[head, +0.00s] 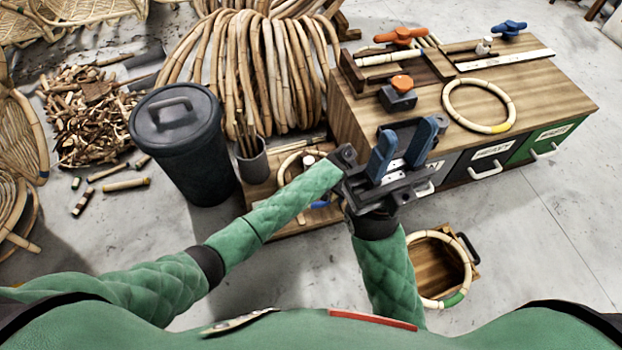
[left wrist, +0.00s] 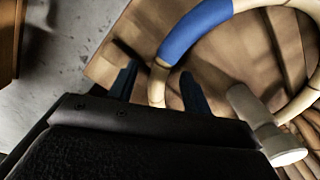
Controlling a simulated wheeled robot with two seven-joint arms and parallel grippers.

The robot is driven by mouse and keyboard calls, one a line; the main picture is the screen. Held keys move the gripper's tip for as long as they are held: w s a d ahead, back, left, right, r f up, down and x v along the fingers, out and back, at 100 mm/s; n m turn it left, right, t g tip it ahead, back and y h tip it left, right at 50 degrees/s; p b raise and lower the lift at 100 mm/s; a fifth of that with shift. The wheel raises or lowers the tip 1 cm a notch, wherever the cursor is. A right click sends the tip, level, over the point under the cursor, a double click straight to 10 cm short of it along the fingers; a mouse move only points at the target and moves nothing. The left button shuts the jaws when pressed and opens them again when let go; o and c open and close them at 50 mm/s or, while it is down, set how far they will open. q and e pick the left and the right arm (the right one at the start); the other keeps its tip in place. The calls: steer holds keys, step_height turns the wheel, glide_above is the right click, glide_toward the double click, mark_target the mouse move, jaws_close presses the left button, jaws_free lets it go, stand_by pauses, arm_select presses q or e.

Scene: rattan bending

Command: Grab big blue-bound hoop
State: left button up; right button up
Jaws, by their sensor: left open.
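The blue-bound hoop (head: 321,204) is pale rattan with a blue band. In the head view it lies at the low wooden board, largely hidden by my left arm. In the left wrist view the hoop (left wrist: 195,30) is large and close, its blue band at the top. My left gripper (left wrist: 158,88) is open, with a pale stretch of the hoop showing between its blue fingers; contact cannot be told. In the head view its fingertips are hidden. My right gripper (head: 402,148) is open and empty, its blue fingers apart in front of the workbench.
A white peg (left wrist: 255,115) stands beside the hoop. The workbench (head: 550,85) carries a yellow-bound hoop (head: 479,82) and clamps. A green-bound hoop (head: 455,299) rests at a wooden crate on the floor. A dark bin (head: 185,145) and a pot of sticks (head: 251,160) stand left.

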arm_select(q)
jaws_close()
steer(key=shift+r, duration=0.15)
